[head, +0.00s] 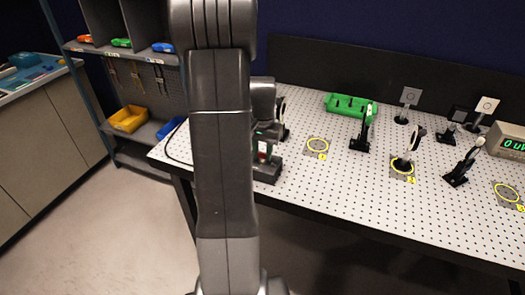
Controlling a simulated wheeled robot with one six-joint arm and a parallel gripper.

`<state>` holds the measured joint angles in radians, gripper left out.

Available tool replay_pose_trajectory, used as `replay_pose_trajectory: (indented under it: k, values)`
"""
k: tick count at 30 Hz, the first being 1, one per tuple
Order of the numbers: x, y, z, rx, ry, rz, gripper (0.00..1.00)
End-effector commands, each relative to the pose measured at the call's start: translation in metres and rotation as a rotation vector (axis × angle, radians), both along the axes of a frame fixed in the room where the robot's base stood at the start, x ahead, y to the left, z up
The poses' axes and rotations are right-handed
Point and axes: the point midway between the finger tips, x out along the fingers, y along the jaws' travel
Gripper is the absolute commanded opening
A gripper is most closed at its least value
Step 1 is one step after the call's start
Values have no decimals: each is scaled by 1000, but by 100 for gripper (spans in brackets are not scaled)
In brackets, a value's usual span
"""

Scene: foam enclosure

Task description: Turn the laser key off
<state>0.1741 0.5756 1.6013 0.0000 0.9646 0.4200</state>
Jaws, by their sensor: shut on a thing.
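A dark box (268,171), which appears to be the laser's key unit, stands at the left front of the white perforated table, partly behind my arm. A small red and green piece (263,150) shows just above it. My gripper (264,143) reaches down to this unit from behind my arm and is shut on what appears to be the laser key. The fingertips and the key are mostly hidden and small, so I cannot tell which way the key points.
The perforated table (330,185) holds several black optic mounts, a green tray (350,105), yellow-ringed spots and a meter with a green display (508,142) at right. A shelf with a yellow bin (128,118) stands at left. The floor at left is clear.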

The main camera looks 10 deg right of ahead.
Motion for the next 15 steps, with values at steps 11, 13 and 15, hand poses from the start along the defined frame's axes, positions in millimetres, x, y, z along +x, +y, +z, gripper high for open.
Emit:
replay_pose_trajectory:
  k: [11,13,15]
  values:
    - [0,0,0,0,0,89,6]
    - [0,0,0,0,0,132,6]
    - [0,0,0,0,0,184,6]
